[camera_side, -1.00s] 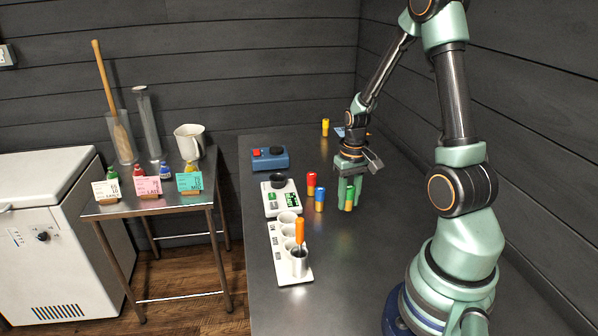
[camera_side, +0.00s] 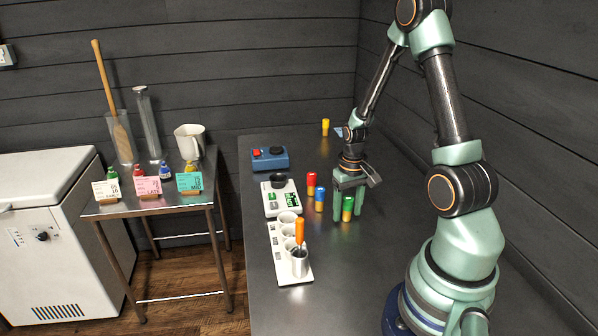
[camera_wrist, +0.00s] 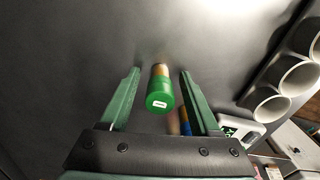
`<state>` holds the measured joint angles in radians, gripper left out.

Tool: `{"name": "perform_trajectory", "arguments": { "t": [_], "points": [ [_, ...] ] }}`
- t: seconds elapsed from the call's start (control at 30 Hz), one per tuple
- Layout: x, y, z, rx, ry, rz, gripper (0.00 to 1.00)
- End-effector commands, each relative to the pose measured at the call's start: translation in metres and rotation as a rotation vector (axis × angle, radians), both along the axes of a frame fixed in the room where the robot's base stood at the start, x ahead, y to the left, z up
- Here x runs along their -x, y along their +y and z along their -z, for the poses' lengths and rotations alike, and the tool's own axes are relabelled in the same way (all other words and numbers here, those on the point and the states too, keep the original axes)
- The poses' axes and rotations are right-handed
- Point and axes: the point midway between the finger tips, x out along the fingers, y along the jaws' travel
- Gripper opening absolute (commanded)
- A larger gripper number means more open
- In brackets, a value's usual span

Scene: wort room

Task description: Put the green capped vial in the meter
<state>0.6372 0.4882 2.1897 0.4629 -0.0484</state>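The green capped vial (camera_side: 348,207), with a yellow lower part, stands on the dark bench in the side view. In the wrist view the vial (camera_wrist: 160,95) shows its green cap and pale label. My gripper (camera_side: 349,212) points down with one finger on each side of it. In the wrist view my gripper (camera_wrist: 158,85) is open, with a gap between the vial and both fingers. A white instrument (camera_side: 270,205) has a green display and a dark round socket. A blue box (camera_side: 262,163) has a red button and a black round part. I cannot tell which is the meter.
A red capped vial (camera_side: 311,182) and a blue capped vial (camera_side: 320,200) stand close left of my gripper. A white rack (camera_side: 283,277) holds a metal cup with an orange-handled tool. A yellow vial (camera_side: 325,127) stands far back. The bench right of my gripper is clear.

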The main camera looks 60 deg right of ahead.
Motion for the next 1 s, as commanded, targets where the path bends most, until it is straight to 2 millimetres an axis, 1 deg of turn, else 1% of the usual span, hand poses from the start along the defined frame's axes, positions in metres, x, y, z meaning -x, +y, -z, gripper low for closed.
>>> {"name": "perform_trajectory", "arguments": {
  "t": [0.17, 0.27, 0.37, 0.7, 0.8, 0.9, 1.0],
  "points": [
    [0.0, 0.0, -0.002, 0.001, -0.001, 0.0, 0.63],
    [-0.001, 0.0, -0.01, 0.001, -0.002, 0.0, 0.63],
    [-0.001, -0.001, -0.023, 0.003, -0.005, 0.0, 0.63],
    [-0.001, -0.001, -0.086, 0.003, -0.005, 0.0, 0.63],
    [-0.001, 0.0, -0.102, 0.003, -0.004, 0.0, 0.63],
    [-0.001, -0.001, -0.114, 0.002, -0.003, 0.0, 0.63],
    [0.0, 0.0, -0.121, 0.001, -0.002, -0.001, 0.63]
  ]
}}
